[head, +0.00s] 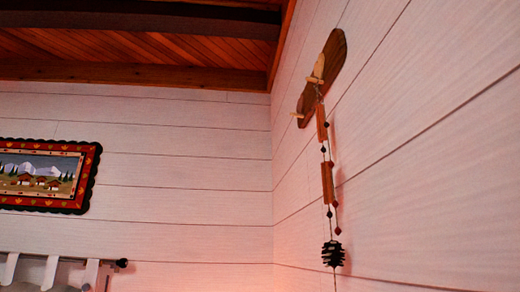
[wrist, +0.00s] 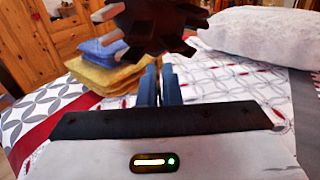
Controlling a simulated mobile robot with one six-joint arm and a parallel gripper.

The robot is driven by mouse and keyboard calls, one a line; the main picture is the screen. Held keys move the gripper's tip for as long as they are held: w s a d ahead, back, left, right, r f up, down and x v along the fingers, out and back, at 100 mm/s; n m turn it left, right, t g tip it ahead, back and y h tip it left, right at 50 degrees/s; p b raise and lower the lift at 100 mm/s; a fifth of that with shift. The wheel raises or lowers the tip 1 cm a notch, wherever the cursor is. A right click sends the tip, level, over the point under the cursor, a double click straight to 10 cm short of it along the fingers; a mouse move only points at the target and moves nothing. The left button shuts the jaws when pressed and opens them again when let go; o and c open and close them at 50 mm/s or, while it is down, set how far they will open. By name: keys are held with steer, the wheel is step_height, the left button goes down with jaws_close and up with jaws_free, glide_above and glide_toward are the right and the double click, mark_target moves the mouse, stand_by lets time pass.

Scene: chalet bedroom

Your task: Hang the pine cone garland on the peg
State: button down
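The pine cone garland (head: 328,182) hangs down along the right wall in the head view, with wooden blocks, small beads and a dark pine cone (head: 333,254). Its upper end meets a light wooden peg (head: 317,79) on a brown oval board; whether its loop is around the peg is too small to tell. Its cord runs on below the frame. A dark pine cone (wrist: 160,22) also fills the top of the wrist view. My gripper (wrist: 161,72) has its blue fingers close together just below that cone. Whether cord lies between them is unclear. The head view does not show my gripper.
A second peg (head: 297,115) sticks out lower left on the brown board (head: 334,58). A framed picture (head: 45,176) hangs on the left wall. Below my gripper are a bed (wrist: 225,85), folded blue and yellow cloths (wrist: 105,72) and a white pillow (wrist: 255,35).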

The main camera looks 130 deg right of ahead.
steer(key=w+a+n+g+y+p, duration=0.1)
steer(key=a+y+p, duration=0.3)
steer(key=a+p, duration=0.5)
steer(key=w+a+r+n+g+y+p, duration=0.1)
steer(key=w+a+n+y+p, duration=0.3)
steer(key=a+p, duration=0.6)
steer(key=a, duration=1.1)
steer(key=shift+a, duration=0.2)
steer(key=shift+w, duration=0.15)
steer(key=shift+s+d+f+m+t+h+b, duration=0.25)
steer(key=shift+s+d+m+h+b, duration=0.9)
steer(key=shift+d+b, duration=2.95)
steer(key=shift+s+d+f+m+t+h+b, duration=0.1)
steer(key=shift+s+d+m+t+h+b, duration=0.4)
steer(key=shift+d+h+b, duration=3.5)
steer(key=shift+s+d+f+m+t+y+b, duration=0.2)
steer(key=shift+s+d+m+y+b, duration=0.85)
steer(key=shift+d, duration=6.05)
